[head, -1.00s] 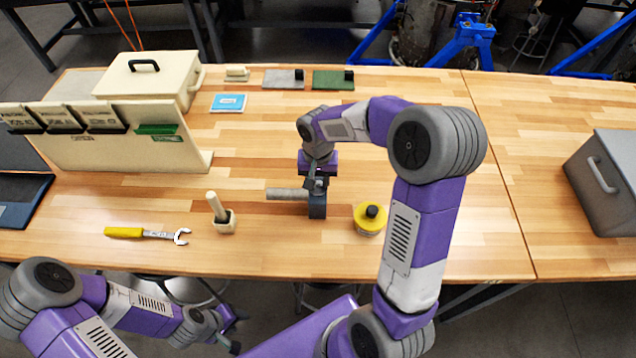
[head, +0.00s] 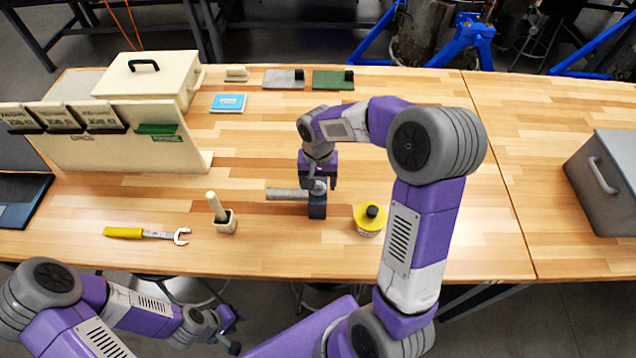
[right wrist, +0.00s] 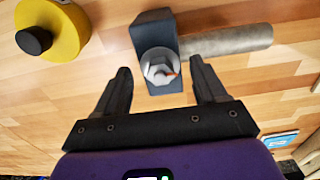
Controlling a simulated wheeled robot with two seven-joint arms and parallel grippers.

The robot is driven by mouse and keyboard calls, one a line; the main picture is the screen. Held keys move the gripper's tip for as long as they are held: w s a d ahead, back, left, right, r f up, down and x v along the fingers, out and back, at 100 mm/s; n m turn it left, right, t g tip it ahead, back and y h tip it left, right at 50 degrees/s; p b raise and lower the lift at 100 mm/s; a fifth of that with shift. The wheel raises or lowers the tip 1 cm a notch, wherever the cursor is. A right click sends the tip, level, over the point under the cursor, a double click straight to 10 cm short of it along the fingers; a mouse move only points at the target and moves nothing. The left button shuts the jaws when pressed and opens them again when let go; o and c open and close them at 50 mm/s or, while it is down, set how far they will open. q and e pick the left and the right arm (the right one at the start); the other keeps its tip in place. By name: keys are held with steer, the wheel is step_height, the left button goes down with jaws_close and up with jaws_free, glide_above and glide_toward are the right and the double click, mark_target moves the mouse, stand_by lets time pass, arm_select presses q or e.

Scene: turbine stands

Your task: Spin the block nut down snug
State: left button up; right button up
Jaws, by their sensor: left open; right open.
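The block nut (right wrist: 160,68) is a bright metal hex piece on top of a dark grey block (right wrist: 153,31). A grey cylindrical bar (right wrist: 228,42) sticks out sideways from the block. In the head view the dark block (head: 317,207) stands on the bench with the bar (head: 287,194) pointing left. My right gripper (right wrist: 160,80) is open, its two fingers on either side of the nut and apart from it; in the head view it hangs (head: 319,180) over the block. My left gripper (head: 228,333) is open, low in front of the bench, away from the block.
A yellow-topped round container (head: 369,218) stands close to the right of the block. A grey case (head: 610,180) stands far right. Bench between is clear.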

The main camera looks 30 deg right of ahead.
mark_target(318, 184)
steer(key=shift+r+p, duration=1.9)
steer(key=shift+r, duration=0.65)
